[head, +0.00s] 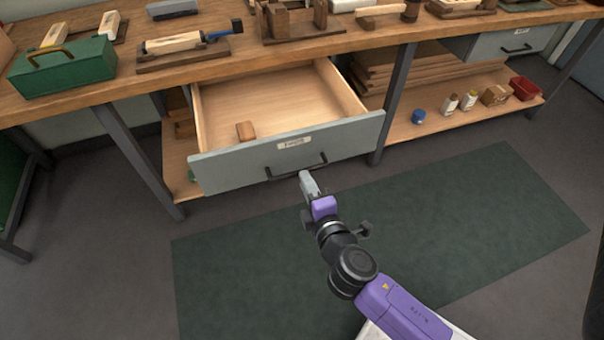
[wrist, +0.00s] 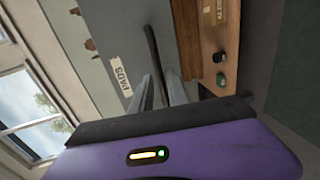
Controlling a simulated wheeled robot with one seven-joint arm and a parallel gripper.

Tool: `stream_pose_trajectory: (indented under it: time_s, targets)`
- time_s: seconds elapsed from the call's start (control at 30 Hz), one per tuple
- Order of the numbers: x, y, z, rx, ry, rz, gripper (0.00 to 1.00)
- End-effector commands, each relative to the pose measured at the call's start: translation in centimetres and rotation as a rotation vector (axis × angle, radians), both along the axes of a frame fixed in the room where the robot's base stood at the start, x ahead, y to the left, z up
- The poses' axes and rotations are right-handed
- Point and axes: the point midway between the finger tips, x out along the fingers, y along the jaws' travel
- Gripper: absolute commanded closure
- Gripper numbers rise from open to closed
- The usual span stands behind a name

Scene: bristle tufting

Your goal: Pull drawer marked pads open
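The drawer marked pads (head: 240,172) is pulled well out from under the workbench, showing its pale wooden inside. A brown wooden block (head: 246,130) lies in it. Its grey front carries a label (wrist: 121,76) that reads PADS in the wrist view, and a dark bar handle (head: 280,176). My gripper (head: 306,176) is at the handle, right of its middle. In the wrist view the two grey fingers (wrist: 162,84) lie either side of the bar (wrist: 151,46) with little gap, and look shut on it. The exact contact is partly hidden.
The workbench top holds a green toolbox (head: 70,72) and several wooden tools. A bench leg (head: 393,105) stands just right of the drawer. A lower shelf (head: 440,125) holds small bottles and a red bin (head: 524,88). A green mat (head: 450,215) covers the open floor in front.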

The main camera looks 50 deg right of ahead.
Motion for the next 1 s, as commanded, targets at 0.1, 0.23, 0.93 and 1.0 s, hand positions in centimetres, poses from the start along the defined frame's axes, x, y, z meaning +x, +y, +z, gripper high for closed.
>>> stream_pose_trajectory:
  time_s: [0.1, 0.23, 0.93, 1.0]
  targets:
    - [-1.3, 0.9, 0.2, 0.001, 0.001, 0.000, 0.80]
    - [-2.0, 1.3, 0.4, -0.001, 0.001, 0.000, 0.80]
    - [-2.0, 1.6, 0.6, 0.013, -0.012, 0.007, 0.80]
    - [-1.4, 2.5, 0.8, 0.069, -0.049, 0.034, 0.80]
